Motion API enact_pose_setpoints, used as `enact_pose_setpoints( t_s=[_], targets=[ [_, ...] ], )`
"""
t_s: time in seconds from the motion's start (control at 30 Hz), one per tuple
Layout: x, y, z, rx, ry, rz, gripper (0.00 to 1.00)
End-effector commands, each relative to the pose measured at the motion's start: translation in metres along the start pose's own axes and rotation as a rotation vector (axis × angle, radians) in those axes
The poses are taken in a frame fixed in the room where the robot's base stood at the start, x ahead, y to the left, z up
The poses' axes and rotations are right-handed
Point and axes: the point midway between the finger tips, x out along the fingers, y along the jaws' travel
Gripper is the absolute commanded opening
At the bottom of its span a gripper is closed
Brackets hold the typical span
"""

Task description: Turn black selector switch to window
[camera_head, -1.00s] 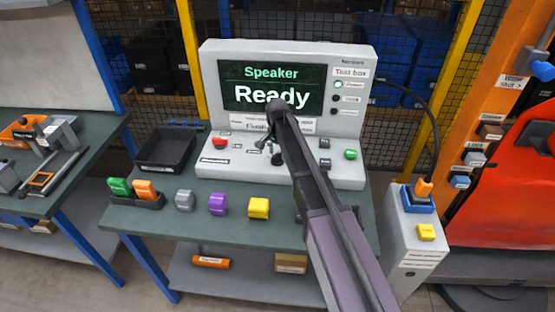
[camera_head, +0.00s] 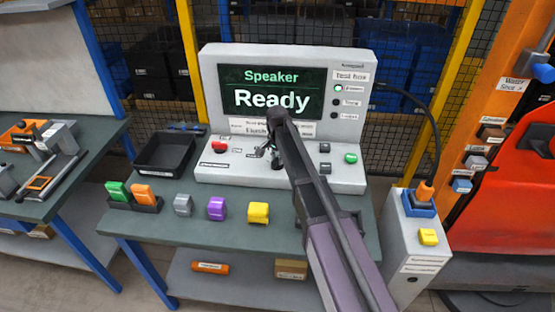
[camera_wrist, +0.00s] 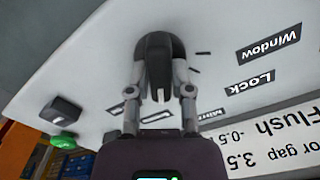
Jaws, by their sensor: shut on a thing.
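The black selector switch (camera_wrist: 158,60) sits on the light grey panel of the test box. In the wrist view my gripper (camera_wrist: 158,88) has one finger on each side of its knob and is shut on it. Labels reading Window (camera_wrist: 268,45), Lock (camera_wrist: 250,82) and Mirror (camera_wrist: 215,117), upside down here, lie to the right of the switch. The knob's ridge runs roughly up and down in this view; which label it points to I cannot tell. In the head view my gripper (camera_head: 270,152) is at the panel, and my arm partly hides the switch area.
The test box screen (camera_head: 271,91) reads "Speaker Ready". A red button (camera_head: 219,147) and a green button (camera_head: 351,158) flank the panel. A black tray (camera_head: 165,153) and several coloured blocks, one yellow (camera_head: 258,212), stand on the table. A grey box (camera_head: 412,245) stands at right.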

Motion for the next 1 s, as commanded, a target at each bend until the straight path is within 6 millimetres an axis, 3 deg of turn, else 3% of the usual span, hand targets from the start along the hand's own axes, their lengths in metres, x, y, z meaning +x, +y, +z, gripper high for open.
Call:
enact_pose_setpoints(
  t_s=[0.47,1.0],
  targets=[
    [0.0003,0.0005,0.0003,-0.092,-0.001,0.001,0.0],
    [0.0004,0.0016,-0.0005,-0.525,-0.001,0.002,0.0]
  ],
)
